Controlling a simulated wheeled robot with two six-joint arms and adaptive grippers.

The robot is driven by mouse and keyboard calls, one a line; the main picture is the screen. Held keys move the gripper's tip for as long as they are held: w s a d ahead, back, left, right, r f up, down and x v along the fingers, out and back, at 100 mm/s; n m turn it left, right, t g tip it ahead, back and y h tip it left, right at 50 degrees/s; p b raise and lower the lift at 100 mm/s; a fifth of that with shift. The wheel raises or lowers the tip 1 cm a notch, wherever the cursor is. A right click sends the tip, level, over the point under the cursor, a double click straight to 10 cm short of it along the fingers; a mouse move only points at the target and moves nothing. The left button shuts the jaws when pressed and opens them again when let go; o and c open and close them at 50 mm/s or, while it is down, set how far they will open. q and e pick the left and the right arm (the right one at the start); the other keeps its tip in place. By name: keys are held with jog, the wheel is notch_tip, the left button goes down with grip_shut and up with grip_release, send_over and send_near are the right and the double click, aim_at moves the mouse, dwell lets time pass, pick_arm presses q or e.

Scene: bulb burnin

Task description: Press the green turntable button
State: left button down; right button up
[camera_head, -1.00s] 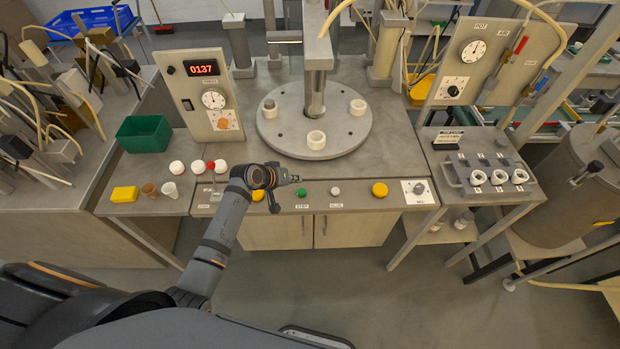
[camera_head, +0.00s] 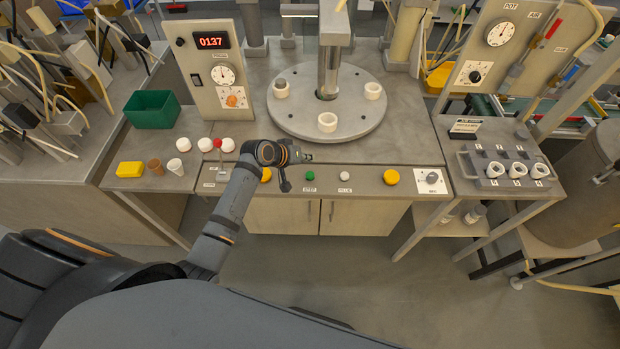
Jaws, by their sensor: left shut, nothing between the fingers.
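The green button (camera_head: 310,175) sits on the front strip of the workbench, above a small label. The round grey turntable (camera_head: 300,122) lies behind it, with several white ring-shaped holders on it; one near the front (camera_head: 327,122) looks empty. My left gripper (camera_head: 306,157) is shut and empty. In the picture it is just above and slightly left of the green button, pointing right, and apart from it. Its height over the bench is hard to tell. My right gripper is not in view.
A white button (camera_head: 344,176) and a yellow button (camera_head: 391,177) are right of the green one; another yellow button (camera_head: 265,175) is partly behind my arm. A red-knobbed lever (camera_head: 218,144) and white domes stand left. A green bin (camera_head: 152,109) is farther left.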

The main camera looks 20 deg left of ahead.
aim_at(308, 175)
pick_arm(q)
notch_tip(308, 175, down, 5)
jog(key=b, duration=0.3)
jog(key=shift+f, duration=0.3)
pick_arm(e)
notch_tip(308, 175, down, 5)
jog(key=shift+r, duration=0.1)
pick_arm(q)
jog(key=shift+f+b, duration=0.15)
jog(key=shift+b, duration=0.15)
dwell(0.4)
jog(key=shift+f, duration=0.25)
